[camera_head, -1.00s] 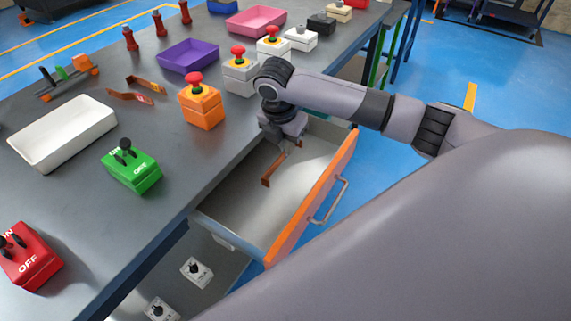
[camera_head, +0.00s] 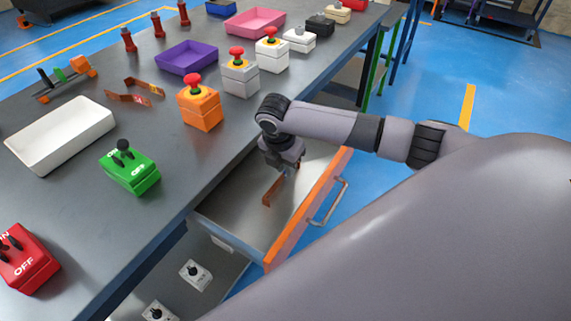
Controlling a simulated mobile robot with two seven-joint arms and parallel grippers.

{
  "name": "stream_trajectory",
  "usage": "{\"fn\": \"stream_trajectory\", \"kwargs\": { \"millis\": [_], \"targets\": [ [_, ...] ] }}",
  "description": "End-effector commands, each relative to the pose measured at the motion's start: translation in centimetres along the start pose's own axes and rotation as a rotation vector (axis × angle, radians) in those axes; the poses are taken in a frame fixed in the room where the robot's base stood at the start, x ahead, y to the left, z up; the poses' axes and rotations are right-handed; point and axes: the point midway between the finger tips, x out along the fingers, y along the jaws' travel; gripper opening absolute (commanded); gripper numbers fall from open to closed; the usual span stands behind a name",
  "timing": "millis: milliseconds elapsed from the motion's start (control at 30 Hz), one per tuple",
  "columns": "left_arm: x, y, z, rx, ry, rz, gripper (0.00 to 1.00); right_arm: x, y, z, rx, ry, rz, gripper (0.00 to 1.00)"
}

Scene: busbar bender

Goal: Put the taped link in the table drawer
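A copper-coloured bent link (camera_head: 272,190) is at my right gripper (camera_head: 288,170), over the open drawer (camera_head: 245,213) and within its outline. The link hangs below and left of the gripper, near the drawer floor; I cannot tell whether it touches it. The fingers are small and dark, but the link stays with them, so the gripper looks shut on it. Tape on this link is not clear to see. Two more bent copper strips (camera_head: 128,97), with small coloured marks, lie on the table. My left gripper is out of view.
The drawer's orange front (camera_head: 300,222) stands out from the grey table (camera_head: 75,215). An orange emergency-stop box (camera_head: 200,110) and a green switch box (camera_head: 130,172) stand near the table edge.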

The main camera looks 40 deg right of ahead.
Motion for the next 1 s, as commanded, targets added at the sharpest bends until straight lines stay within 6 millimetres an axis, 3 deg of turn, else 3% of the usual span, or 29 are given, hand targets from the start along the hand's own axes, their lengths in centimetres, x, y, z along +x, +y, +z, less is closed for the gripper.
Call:
{"fn": "stream_trajectory", "kwargs": {
  "millis": [300, 433, 800, 1000],
  "targets": [
    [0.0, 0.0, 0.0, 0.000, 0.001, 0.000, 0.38, -0.1, 0.0, 0.0, 0.000, 0.000, 0.000, 0.29],
    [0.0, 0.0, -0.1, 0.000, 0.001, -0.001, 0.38, -1.0, 0.1, 0.1, 0.000, 0.001, 0.002, 0.29],
    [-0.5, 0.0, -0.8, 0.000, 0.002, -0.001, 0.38, -8.5, 0.1, 0.1, -0.001, 0.000, 0.004, 0.29],
    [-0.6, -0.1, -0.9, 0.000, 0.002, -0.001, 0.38, -11.4, 0.1, 0.1, 0.000, 0.000, 0.002, 0.29]
  ]
}}
